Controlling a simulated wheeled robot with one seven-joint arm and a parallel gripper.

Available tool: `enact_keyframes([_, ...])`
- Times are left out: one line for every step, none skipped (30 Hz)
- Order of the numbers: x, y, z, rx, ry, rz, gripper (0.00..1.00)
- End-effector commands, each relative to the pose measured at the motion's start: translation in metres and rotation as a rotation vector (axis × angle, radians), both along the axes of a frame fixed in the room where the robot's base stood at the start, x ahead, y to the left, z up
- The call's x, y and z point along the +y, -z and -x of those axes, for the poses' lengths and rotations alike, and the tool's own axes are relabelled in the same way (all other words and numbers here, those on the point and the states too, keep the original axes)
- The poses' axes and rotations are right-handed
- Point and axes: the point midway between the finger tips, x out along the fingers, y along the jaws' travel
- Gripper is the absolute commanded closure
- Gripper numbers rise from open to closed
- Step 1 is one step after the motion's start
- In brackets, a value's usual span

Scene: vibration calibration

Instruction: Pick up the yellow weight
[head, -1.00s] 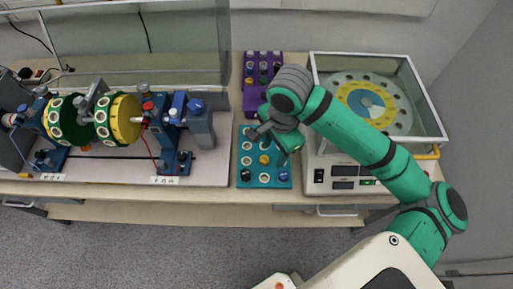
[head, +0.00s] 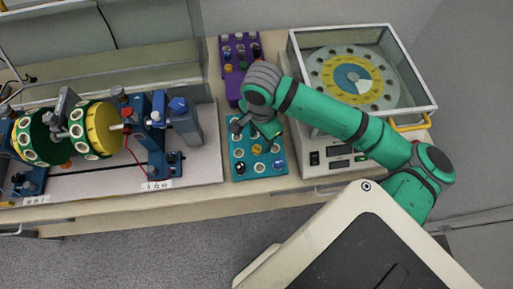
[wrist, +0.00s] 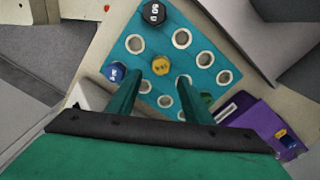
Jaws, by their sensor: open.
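The yellow weight (wrist: 160,66) stands in the teal rack (wrist: 205,77), in the row behind the black and blue weights; it is small in the head view (head: 257,150). My gripper (wrist: 160,79) is open above the rack, pointing down. In the wrist view its two fingers appear on either side of the yellow weight, with nothing held between them. I cannot tell how far above the weight the fingertips are. In the head view my gripper (head: 262,131) hangs over the back part of the rack and hides some holes.
A black weight (wrist: 153,12) and a blue weight (wrist: 114,71) stand in the rack's front corners. A purple rack (head: 232,88) with more weights lies behind. The glass-covered balance machine (head: 293,80) is close on the right, the vibration rig (head: 90,130) on the left.

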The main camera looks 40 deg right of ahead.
Motion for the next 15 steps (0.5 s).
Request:
enact_keyframes([0.001,0.008,0.0,0.003,0.0,0.0,0.54])
enact_keyframes([0.002,0.012,0.0,0.003,0.0,0.0,0.54])
enact_keyframes([0.003,0.018,0.0,0.003,0.0,0.001,0.54])
enact_keyframes([0.003,0.022,0.0,0.003,0.001,0.0,0.54])
enact_keyframes([0.003,0.026,0.0,0.003,0.002,0.0,0.54])
enact_keyframes([0.003,0.03,0.0,0.003,0.002,0.0,0.54])
enact_keyframes([0.003,0.033,0.0,0.002,0.002,0.0,0.54])
enact_keyframes([0.003,0.035,0.0,0.001,0.002,0.0,0.54])
enact_keyframes([0.003,0.037,0.0,0.001,0.002,0.0,0.54])
enact_keyframes([0.003,0.038,0.0,0.001,0.001,0.0,0.54])
enact_keyframes([0.003,0.039,0.0,0.001,0.001,0.0,0.54])
enact_keyframes([0.004,0.039,-0.001,0.001,-0.001,0.0,0.54])
enact_keyframes([0.004,0.04,-0.001,0.001,-0.001,0.0,0.54])
enact_keyframes([0.004,0.039,-0.001,0.001,-0.002,0.0,0.54])
enact_keyframes([0.004,0.039,-0.001,0.001,-0.002,0.0,0.54])
